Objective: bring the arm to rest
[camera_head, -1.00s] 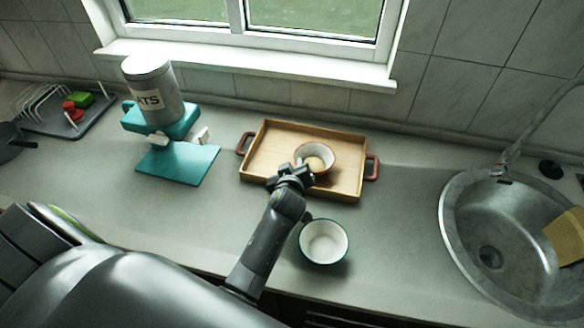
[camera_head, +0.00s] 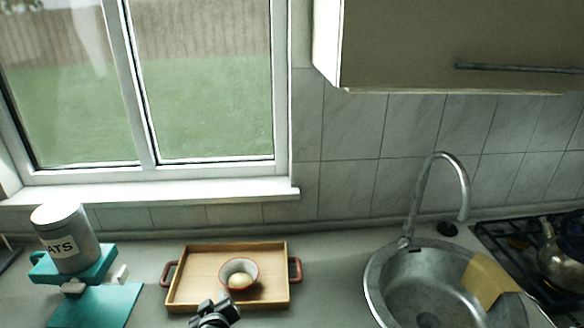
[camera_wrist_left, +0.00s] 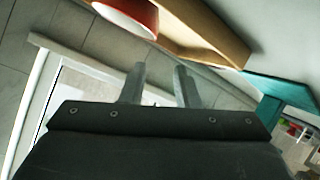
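My left gripper (camera_head: 214,314) shows at the bottom edge of the head view, just in front of the wooden tray, with most of the arm out of frame. In the left wrist view its two fingers (camera_wrist_left: 159,84) stand apart with nothing between them. A small bowl with a red rim (camera_head: 251,268) sits in the tray (camera_head: 205,262) and holds something pale yellow. In the left wrist view the bowl's red outside (camera_wrist_left: 135,14) is beyond the fingers, apart from them. My right gripper is in neither view.
An oats tin (camera_head: 77,247) stands on a teal scale-like stand (camera_head: 108,260) at the left. A round sink (camera_head: 385,280) with a tap (camera_head: 421,188) and yellow cloth (camera_head: 490,280) is right of the tray. A hob with a kettle (camera_head: 562,258) is far right. A cabinet (camera_head: 440,45) hangs above.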

